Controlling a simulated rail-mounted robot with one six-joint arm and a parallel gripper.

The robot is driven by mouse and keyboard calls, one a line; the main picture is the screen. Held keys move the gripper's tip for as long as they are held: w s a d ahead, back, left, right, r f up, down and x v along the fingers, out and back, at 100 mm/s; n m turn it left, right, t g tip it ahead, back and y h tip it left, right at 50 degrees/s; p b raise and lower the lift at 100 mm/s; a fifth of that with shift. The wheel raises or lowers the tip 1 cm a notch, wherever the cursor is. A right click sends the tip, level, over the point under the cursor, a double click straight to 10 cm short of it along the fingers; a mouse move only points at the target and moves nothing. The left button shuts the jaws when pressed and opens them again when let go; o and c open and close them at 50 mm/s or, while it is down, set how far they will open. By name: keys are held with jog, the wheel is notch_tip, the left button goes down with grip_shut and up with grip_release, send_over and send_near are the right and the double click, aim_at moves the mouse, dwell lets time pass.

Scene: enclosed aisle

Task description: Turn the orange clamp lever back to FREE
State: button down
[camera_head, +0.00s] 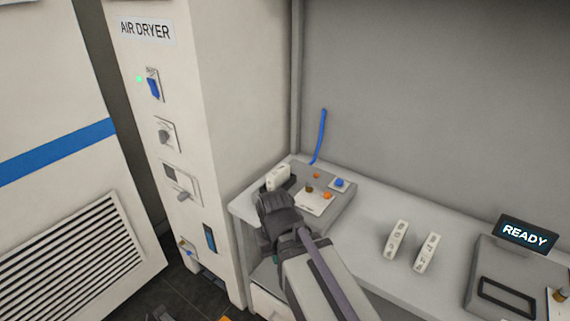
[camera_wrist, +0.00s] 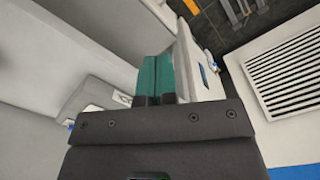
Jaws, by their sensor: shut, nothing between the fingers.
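A grey fixture (camera_head: 343,209) sits at the left end of the bench. It carries small orange parts, one near its back (camera_head: 316,175) and one at the edge of a white plate (camera_head: 327,195). I cannot tell which is the clamp lever, nor read any FREE mark. A blue button (camera_head: 339,182) and a white block (camera_head: 278,177) are also on it. My gripper (camera_wrist: 158,75) is shut and empty, its teal fingers together in the wrist view. In the head view its dark body is in front of the fixture's near left side and hides part of it.
The AIR DRYER cabinet (camera_head: 225,110) stands close on the left. Two white blocks (camera_head: 397,238) (camera_head: 426,252) lie on the bench, with a READY display (camera_head: 526,234) at the right. A blue strip (camera_head: 320,135) rises behind the fixture. Bench between fixture and blocks is clear.

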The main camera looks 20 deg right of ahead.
notch_tip(320, 180, down, 4)
jog(key=w+d+f+h+b, duration=0.1)
jog(key=w+d+h+b, duration=0.1)
jog(key=w+b, duration=0.1)
jog(key=n+t+h+b, duration=0.2)
jog(key=n+t+h, duration=0.3)
jog(key=h, duration=0.5)
send_near(325, 196)
jog(key=shift+m, duration=0.3)
jog(key=b+x, duration=0.5)
jog(key=x, duration=0.1)
jog(key=shift+w+f, duration=0.1)
jog(key=shift+f, duration=0.1)
jog(key=shift+w+d+f+b, duration=0.1)
jog(key=shift+w+d+b, duration=0.1)
jog(key=shift+d+b, duration=0.3)
jog(key=shift+d, duration=0.15)
